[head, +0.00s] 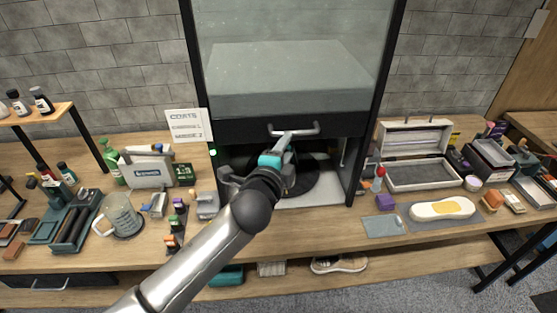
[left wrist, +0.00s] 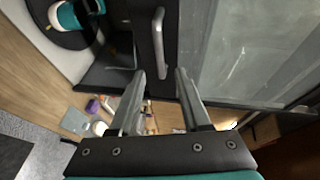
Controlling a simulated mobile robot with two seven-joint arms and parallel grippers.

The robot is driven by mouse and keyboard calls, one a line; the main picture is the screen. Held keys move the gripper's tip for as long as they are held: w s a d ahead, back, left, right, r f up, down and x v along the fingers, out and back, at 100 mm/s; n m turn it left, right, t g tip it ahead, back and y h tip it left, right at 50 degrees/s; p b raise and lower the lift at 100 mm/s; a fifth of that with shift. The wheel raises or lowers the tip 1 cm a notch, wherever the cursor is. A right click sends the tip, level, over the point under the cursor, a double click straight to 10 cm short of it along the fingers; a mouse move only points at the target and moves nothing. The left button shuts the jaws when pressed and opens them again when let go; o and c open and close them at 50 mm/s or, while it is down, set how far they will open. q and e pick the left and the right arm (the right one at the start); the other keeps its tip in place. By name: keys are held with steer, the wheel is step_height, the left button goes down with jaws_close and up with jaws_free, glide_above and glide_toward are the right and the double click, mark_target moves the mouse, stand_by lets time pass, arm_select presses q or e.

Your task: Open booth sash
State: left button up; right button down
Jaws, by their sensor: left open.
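The booth sash (head: 293,75) is a tall glass panel in a dark frame, with a grey handle (head: 307,131) on its bottom rail. An open gap shows under the rail, into the booth. My left gripper (head: 287,138) is at the handle's left part. In the left wrist view its two open fingers (left wrist: 160,73) point toward the rail, and the handle (left wrist: 158,35) lies between the lines of the fingers. I cannot tell whether the fingers touch it. My right gripper is not in view.
Inside the booth is a dark round turntable (head: 314,178); a teal and white object (left wrist: 68,18) shows over it in the left wrist view. A small sign (head: 187,126) stands left of the booth. A mug (head: 120,214) and an open case (head: 418,173) crowd the bench.

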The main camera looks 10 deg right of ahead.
arm_select(q)
steer(key=shift+v, duration=2.75)
